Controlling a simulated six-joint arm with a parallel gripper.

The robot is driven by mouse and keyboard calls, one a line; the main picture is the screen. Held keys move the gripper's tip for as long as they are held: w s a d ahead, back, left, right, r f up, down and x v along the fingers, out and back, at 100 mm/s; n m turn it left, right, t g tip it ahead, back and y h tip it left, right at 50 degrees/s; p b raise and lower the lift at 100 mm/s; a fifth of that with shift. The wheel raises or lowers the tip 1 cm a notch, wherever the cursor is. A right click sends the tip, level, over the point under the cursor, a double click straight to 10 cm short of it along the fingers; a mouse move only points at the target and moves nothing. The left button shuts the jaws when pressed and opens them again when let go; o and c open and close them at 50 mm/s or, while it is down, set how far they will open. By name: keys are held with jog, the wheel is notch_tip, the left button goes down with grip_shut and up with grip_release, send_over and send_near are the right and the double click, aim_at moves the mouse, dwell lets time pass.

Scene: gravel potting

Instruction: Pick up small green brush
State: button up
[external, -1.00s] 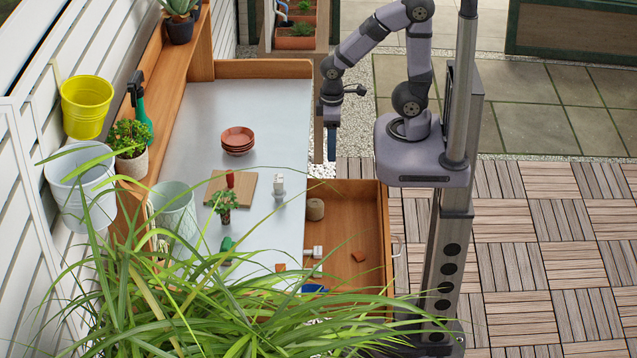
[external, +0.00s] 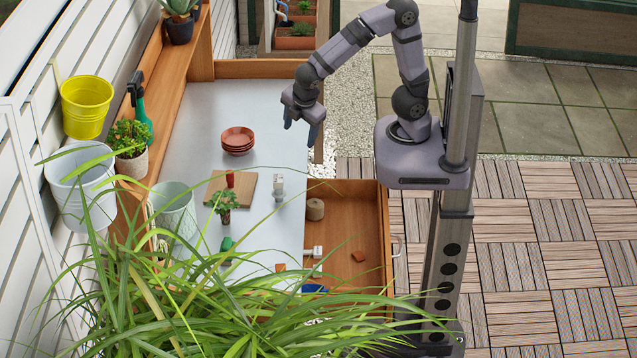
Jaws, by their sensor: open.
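A small green object (external: 227,243), possibly the small green brush, lies on the grey tabletop (external: 270,110) near its front end. Grass leaves partly cover it and its shape is too small to be sure of. My gripper (external: 300,127) is open and empty. It points down above the right edge of the tabletop near the back, well apart from the green object.
A wooden board (external: 247,192) bears a red item, with a small potted plant (external: 223,202) beside it. Terracotta saucers (external: 237,141) are stacked behind. The open drawer (external: 345,225) holds a twine roll (external: 315,209). Long grass (external: 190,310) hides the front.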

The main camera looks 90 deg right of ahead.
jog(key=w+a+n+t+h, duration=0.2)
jog(key=w+a+n+t, duration=0.1)
jog(key=w+a+n, duration=0.4)
jog(key=n+t+y+b, duration=0.2)
jog(key=n+t+y, duration=0.5)
jog(key=n, duration=1.1)
send_near(229, 242)
jog(key=w+a+t+h, duration=0.1)
jog(key=w+t+h, duration=0.1)
notch_tip(229, 242, down, 2)
jog(key=shift+w+f, duration=0.1)
jog(key=shift+w, duration=0.05)
jog(key=shift+f, duration=0.5)
jog(key=shift+b+x, duration=0.75)
jog(key=shift+x, duration=2.9)
jog(key=shift+a+r, duration=0.1)
jog(key=shift+a, duration=0.05)
jog(key=c, duration=1.2)
